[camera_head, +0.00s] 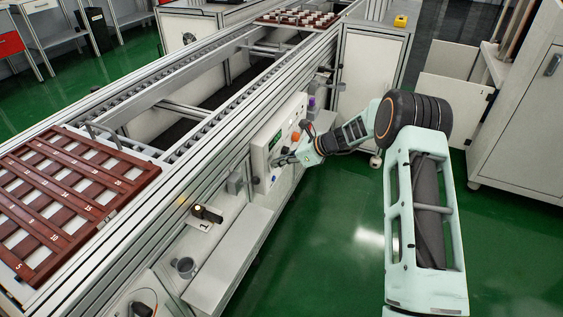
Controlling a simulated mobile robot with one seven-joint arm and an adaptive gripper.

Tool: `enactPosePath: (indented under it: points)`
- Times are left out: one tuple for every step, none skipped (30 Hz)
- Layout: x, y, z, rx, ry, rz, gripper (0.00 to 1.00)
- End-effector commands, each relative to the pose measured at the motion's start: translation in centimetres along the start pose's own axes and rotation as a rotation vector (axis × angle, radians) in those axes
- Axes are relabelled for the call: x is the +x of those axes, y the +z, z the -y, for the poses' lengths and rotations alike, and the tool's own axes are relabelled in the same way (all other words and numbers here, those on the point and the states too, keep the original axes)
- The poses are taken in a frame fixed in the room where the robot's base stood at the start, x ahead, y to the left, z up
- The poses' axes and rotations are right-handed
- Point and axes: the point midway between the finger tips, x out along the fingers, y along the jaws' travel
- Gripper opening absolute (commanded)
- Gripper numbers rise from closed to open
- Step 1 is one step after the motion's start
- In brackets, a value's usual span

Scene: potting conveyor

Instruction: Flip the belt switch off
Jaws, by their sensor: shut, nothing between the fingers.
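A white control box (258,153) is fixed to the side of the conveyor (215,135), with a small green display (275,139) on its face. An orange-red button (296,136) and a blue button (273,180) show on the box. My gripper (279,161) is shut and empty, with its fingertips at the lower middle of the box face. I cannot tell whether they touch it. The belt switch cannot be made out; the gripper may cover it.
A brown slotted tray (135,204) lies on the near end of the conveyor, and another tray (298,17) at the far end. Green floor right of the conveyor is open.

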Motion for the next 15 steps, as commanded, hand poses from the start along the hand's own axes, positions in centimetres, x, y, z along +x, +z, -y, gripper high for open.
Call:
enactPosePath:
  points:
    - [0.0, 0.0, 0.0, 0.001, 0.001, 0.002, 0.0]
    - [0.0, 0.0, 0.0, 0.001, 0.001, 0.003, 0.0]
    - [0.0, 0.0, 0.0, 0.001, 0.001, 0.003, 0.0]
    - [0.0, 0.0, 0.0, 0.0, 0.001, 0.003, 0.0]
    - [0.0, 0.0, 0.0, 0.0, 0.001, 0.003, 0.0]
    - [0.0, 0.1, 0.0, 0.0, 0.001, 0.003, 0.0]
    - [-0.1, 0.1, 0.0, 0.0, 0.001, 0.003, 0.0]
    - [-0.1, 0.2, 0.0, 0.0, 0.001, 0.003, 0.0]
    - [-0.2, 0.3, 0.0, 0.0, 0.001, 0.003, 0.0]
    - [-0.3, 0.4, 0.0, 0.0, 0.001, 0.003, 0.0]
    - [-0.4, 0.5, 0.0, 0.0, 0.001, 0.003, 0.0]
    - [-0.5, 0.6, 0.0, 0.0, 0.001, 0.003, 0.0]
    - [-0.6, 0.8, 0.0, 0.0, 0.001, 0.003, 0.0]
    - [-0.8, 0.9, 0.0, 0.0, 0.001, 0.003, 0.0]
    - [-0.9, 1.0, 0.0, 0.0, 0.001, 0.003, 0.0]
